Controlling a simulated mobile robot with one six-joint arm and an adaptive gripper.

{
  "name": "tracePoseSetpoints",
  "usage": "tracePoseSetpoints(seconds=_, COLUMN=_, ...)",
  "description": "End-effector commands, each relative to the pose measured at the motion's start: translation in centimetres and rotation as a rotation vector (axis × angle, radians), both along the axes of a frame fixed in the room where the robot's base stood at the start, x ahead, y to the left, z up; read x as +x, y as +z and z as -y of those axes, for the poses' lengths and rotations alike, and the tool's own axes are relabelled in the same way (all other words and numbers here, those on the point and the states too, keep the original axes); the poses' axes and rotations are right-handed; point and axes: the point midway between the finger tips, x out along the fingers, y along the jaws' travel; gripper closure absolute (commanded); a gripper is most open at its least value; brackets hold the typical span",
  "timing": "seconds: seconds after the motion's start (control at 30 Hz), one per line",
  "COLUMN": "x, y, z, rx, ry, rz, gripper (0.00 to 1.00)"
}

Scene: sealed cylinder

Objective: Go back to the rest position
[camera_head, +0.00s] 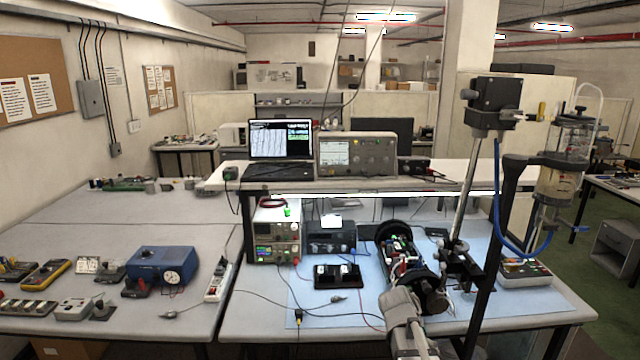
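A grey, jointed piece, which looks like part of my own arm, rises from the bottom edge right of centre in the head view. Its upper end is in front of the blue mat (345,312), close to a dark apparatus with round end discs (397,232). I cannot make out fingertips there, so whether my gripper is open, shut or holding something does not show. A clear glass cylinder (562,178) with metal fittings stands upright on a dark stand at the right. A blue hose (497,205) curves below it.
A slanted metal post with a black box (494,103) stands on the right of the bench. A raised shelf (440,173) carries a laptop (281,139) and an oscilloscope (357,154). Stacked instruments (276,238) stand below. The left table holds a blue device (162,263) and several small parts.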

Motion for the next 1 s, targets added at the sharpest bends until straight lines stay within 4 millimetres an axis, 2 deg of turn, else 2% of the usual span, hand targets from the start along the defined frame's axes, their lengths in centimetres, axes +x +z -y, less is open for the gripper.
tracePoseSetpoints(seconds=0.03, x=-1.9, y=-2.0, z=-1.2, rx=0.06, ry=0.053, rz=-0.027, gripper=0.27)
tracePoseSetpoints(seconds=0.2, x=-5.7, y=-5.4, z=-5.1, rx=0.26, ry=0.249, rz=-0.1, gripper=0.27)
tracePoseSetpoints(seconds=0.4, x=-8.6, y=-7.3, z=-8.6, rx=0.426, ry=0.426, rz=-0.135, gripper=0.27)
tracePoseSetpoints(seconds=0.6, x=-9.4, y=-7.7, z=-9.8, rx=0.483, ry=0.493, rz=-0.14, gripper=0.27)
tracePoseSetpoints(seconds=1.0, x=-9.4, y=-7.6, z=-9.8, rx=0.484, ry=0.494, rz=-0.14, gripper=0.27)
